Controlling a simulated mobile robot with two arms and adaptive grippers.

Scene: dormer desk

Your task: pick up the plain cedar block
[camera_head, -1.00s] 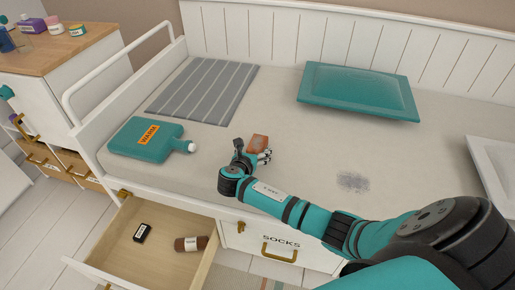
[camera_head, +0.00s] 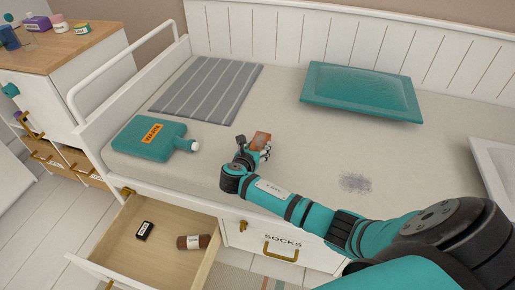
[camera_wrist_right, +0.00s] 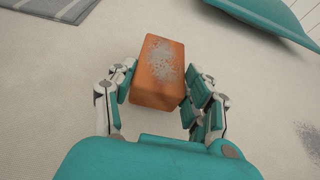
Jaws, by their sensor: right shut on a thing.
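The cedar block (camera_head: 261,140) is an orange-brown block with a patch of grey speckles on its upper face. It is over the bed's pale mattress (camera_head: 300,185), near the middle of the head view. My right gripper (camera_head: 254,151) is shut on it, with the fingers on its two sides. The right wrist view shows the block (camera_wrist_right: 158,72) between the white and teal fingers of the gripper (camera_wrist_right: 162,84). Whether the block's underside touches the mattress is hard to tell. My left gripper is not in view.
A teal hot-water bottle (camera_head: 140,143) lies left of the block, a grey striped mat (camera_head: 207,90) behind it. A teal pillow (camera_head: 360,90) lies at the back. A grey smudge (camera_head: 355,183) marks the mattress. An open drawer (camera_head: 165,232) holds a black item (camera_head: 144,230) and a brown roll (camera_head: 193,242).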

